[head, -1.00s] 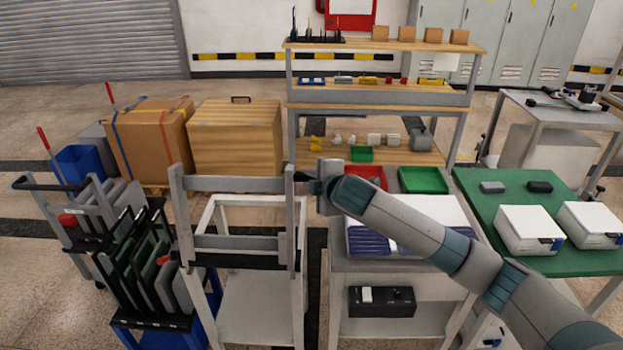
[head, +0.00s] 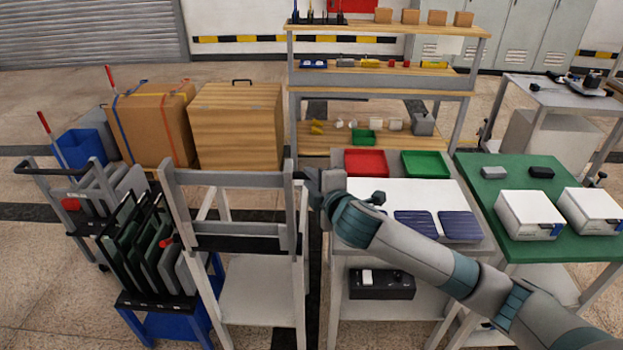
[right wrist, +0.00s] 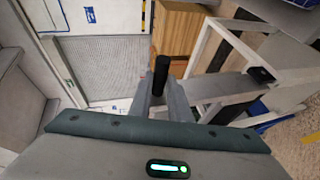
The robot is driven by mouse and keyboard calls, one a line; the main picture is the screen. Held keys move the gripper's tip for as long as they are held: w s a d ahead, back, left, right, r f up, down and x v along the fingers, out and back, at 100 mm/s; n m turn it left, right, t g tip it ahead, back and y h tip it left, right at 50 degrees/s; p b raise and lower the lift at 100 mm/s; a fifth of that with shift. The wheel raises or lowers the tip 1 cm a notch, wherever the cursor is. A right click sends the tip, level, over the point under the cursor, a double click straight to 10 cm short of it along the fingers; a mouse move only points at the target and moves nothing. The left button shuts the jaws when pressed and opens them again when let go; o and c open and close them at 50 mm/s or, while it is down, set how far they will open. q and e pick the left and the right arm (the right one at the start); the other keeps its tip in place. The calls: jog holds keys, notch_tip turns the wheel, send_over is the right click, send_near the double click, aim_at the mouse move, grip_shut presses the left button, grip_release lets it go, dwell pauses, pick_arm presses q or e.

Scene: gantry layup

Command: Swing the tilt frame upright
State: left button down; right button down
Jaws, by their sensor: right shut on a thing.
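The grey tilt frame (head: 230,179) stands on a white-legged stand (head: 258,290) left of centre in the head view. It has two side posts joined by a top bar and a lower bar, and rises steeply; whether it is fully upright I cannot tell. My right gripper (head: 316,187) is beside the top of its right post. In the right wrist view, my right gripper (right wrist: 164,103) is shut on a black upright handle (right wrist: 161,72) at the frame's side. The fingertips are partly hidden in the head view. My left gripper is not in view.
A rack with dark panels (head: 150,250) stands close to the left of the stand. A work table (head: 400,195) with a red tray (head: 366,162), a green tray (head: 425,164) and blue pads is close on the right.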

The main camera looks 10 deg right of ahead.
jog(key=c, duration=1.6)
grip_release()
jog(key=shift+s+a+f, duration=0.1)
jog(key=shift+s+f, duration=0.15)
jog(key=shift+f, duration=0.3)
jog(key=shift+c, duration=0.2)
jog(key=shift+r, duration=0.2)
jog(key=shift+s+r, duration=0.25)
jog(key=shift+s, duration=0.35)
jog(key=p+v, duration=0.3)
jog(key=v, duration=1.3)
